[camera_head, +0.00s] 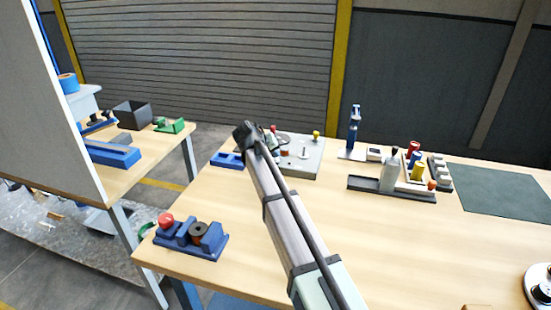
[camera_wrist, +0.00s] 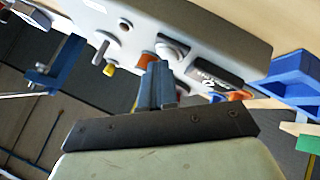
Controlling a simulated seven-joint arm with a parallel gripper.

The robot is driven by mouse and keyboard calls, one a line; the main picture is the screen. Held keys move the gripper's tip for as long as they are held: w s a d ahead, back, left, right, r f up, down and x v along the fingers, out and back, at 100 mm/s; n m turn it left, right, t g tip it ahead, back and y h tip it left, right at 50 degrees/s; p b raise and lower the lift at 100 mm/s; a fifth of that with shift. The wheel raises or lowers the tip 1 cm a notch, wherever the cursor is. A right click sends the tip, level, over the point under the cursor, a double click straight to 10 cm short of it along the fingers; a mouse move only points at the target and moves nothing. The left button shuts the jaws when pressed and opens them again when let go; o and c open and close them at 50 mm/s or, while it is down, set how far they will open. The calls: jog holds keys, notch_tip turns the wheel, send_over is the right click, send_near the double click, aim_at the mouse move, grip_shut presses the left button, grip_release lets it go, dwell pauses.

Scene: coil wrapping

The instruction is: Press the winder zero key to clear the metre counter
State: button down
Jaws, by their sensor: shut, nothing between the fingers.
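The winder is a pale grey box (camera_head: 308,160) at the back of the table in the head view; its panel (camera_wrist: 205,32) fills the top of the wrist view. The panel has an orange-brown key (camera_wrist: 147,59), a small dark display with light digits (camera_wrist: 205,80), and several other knobs. I cannot read which key is the zero key. My gripper (camera_wrist: 159,66) is shut and empty. Its fingertips appear just in front of the orange-brown key and partly cover it; I cannot tell whether they touch. In the head view my wrist hides the fingertips.
A blue tray (camera_head: 228,160) sits left of the winder. A blue fixture with a red knob (camera_head: 190,238) stands at the table's front left. A dark rack with bottles (camera_head: 390,188) and a green mat (camera_head: 495,190) are to the right. The middle right table is clear.

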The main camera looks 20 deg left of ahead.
jog(key=shift+r, duration=0.85)
jog(key=shift+r, duration=0.15)
jog(key=shift+r, duration=2.4)
